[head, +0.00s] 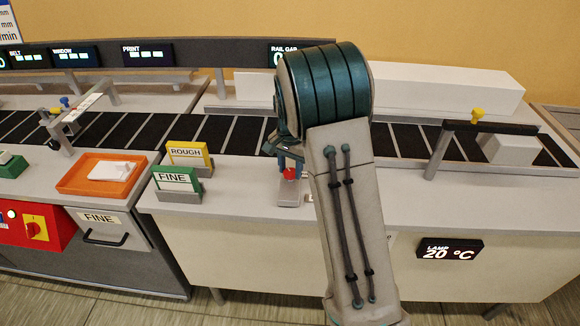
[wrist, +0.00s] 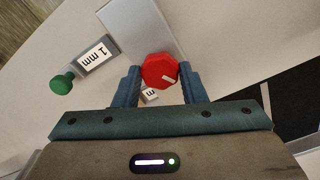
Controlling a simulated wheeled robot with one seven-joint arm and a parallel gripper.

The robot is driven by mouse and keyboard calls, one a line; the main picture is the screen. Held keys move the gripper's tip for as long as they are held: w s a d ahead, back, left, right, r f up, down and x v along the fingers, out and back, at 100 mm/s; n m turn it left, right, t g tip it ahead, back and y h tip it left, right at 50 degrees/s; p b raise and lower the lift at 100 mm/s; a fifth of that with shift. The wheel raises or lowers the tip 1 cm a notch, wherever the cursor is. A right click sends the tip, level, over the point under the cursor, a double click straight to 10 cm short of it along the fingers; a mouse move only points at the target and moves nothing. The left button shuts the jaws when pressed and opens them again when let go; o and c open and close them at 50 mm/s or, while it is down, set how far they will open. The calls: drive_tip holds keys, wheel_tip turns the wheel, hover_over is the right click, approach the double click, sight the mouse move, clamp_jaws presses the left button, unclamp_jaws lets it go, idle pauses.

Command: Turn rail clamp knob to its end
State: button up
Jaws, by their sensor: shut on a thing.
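The rail clamp knob (wrist: 158,70) is a red, many-sided knob with a pale pointer mark, seen from above in the wrist view. My gripper (wrist: 160,84) has its two blue fingers on either side of the knob and is shut on it. In the head view the red knob (head: 290,173) shows small on its grey base (head: 290,196), between my gripper's fingers (head: 288,166). My arm hides the area to the right of it. A small white label beside the knob is partly covered in the wrist view.
A green knob (wrist: 62,83) stands by a "1 mm" label (wrist: 95,54). "ROUGH" (head: 188,154) and "FINE" (head: 177,179) signs stand left of my gripper. An orange tray (head: 75,181) lies farther left. The dark belt (head: 225,135) runs behind. The "RAIL GAP" display (head: 281,55) is partly hidden.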

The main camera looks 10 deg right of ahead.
sight(290, 171)
drive_tip(key=m, duration=0.3)
drive_tip(key=m+p, duration=0.1)
drive_tip(key=m, duration=0.1)
drive_tip(key=shift+w+r+m, duration=0.15)
drive_tip(key=shift+m, duration=0.25)
idle(0.4)
drive_tip(key=o, duration=1)
wheel_tip(290, 171, up, 14)
drive_tip(key=shift+f, duration=0.15)
drive_tip(key=s+n+t, duration=0.1)
drive_tip(key=s+n, duration=0.4)
drive_tip(key=s, duration=0.4)
drive_tip(key=s+n+t, duration=0.1)
drive_tip(key=s+n, duration=0.3)
drive_tip(key=s, duration=0.6)
drive_tip(key=s+f+n+t, duration=0.1)
drive_tip(key=s+n, duration=0.4)
drive_tip(key=s, duration=0.4)
drive_tip(key=shift+s+a+n, duration=0.3)
